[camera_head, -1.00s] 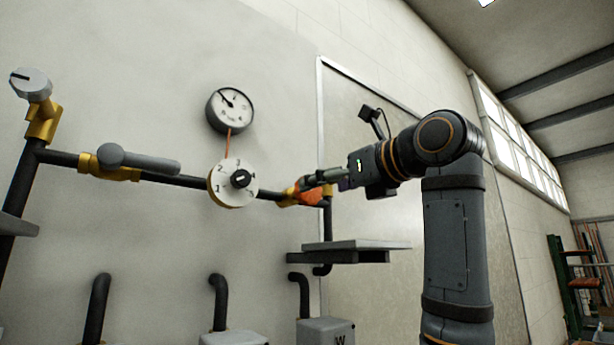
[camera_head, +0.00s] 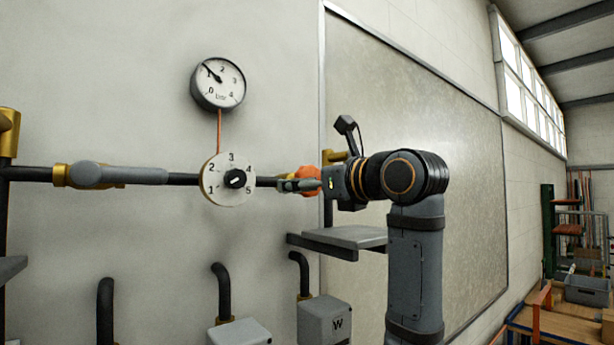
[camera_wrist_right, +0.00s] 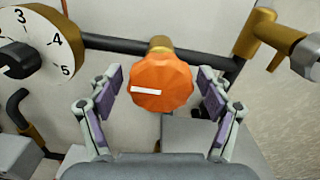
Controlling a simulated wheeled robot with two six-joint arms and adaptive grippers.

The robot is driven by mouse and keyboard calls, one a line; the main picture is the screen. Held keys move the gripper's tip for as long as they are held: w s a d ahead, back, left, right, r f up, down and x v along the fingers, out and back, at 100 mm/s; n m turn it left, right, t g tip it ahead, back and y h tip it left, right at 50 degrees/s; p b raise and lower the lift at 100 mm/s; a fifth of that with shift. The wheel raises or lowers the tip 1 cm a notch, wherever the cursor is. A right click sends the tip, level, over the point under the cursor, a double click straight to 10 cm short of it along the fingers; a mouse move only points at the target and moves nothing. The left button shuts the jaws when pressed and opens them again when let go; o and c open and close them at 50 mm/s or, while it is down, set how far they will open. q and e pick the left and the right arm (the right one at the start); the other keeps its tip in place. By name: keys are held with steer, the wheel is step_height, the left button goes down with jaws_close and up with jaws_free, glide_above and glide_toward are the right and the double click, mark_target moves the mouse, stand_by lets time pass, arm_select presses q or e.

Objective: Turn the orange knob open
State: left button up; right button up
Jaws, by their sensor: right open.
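The orange knob (camera_wrist_right: 162,82) is faceted, with a white bar mark lying almost level on the lower left of its face in the right wrist view. It sits on a brass fitting on the dark pipe, and in the head view (camera_head: 308,177) it is partly hidden behind my right gripper (camera_head: 292,185). In the right wrist view my right gripper (camera_wrist_right: 158,95) is open, its purple-padded fingers to the left and right of the knob with gaps on both sides. My left gripper is not in view.
A white numbered dial (camera_head: 222,190) with a black knob is left of the orange knob. A pressure gauge (camera_head: 218,84) hangs above it. A grey shelf (camera_head: 345,237) and a box marked W (camera_head: 325,318) are below. A grey lever valve (camera_head: 120,175) is further left.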

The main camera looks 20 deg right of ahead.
steer(key=shift+c, duration=0.3)
steer(key=c, duration=1.1)
steer(key=shift+c, duration=0.2)
